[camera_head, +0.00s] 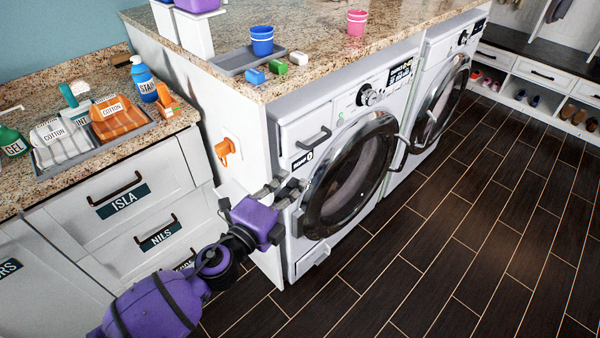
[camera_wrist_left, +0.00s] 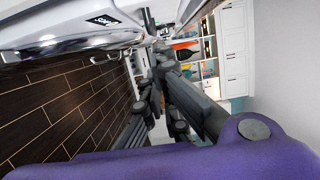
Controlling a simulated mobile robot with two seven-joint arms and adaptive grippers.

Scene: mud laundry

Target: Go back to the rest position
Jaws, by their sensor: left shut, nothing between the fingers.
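My left gripper (camera_head: 283,192) is purple with dark fingers. It is in front of the near washing machine (camera_head: 292,232), at the left edge of its round door (camera_head: 350,175). The fingers are shut with nothing between them. The left wrist view shows the dark fingers (camera_wrist_left: 160,85) close together, with a white machine front along the upper left. I cannot tell whether the fingertips touch the machine. My right gripper is not in view.
A granite counter (camera_head: 330,50) above the machines holds a grey tray (camera_head: 232,62), a blue cup (camera_head: 262,40) and a pink cup (camera_head: 357,22). Drawers labelled ISLA and NILS (camera_head: 160,236) stand at left. An orange hook (camera_head: 224,150) is on the side panel. The dark floor (camera_head: 470,220) at right is clear.

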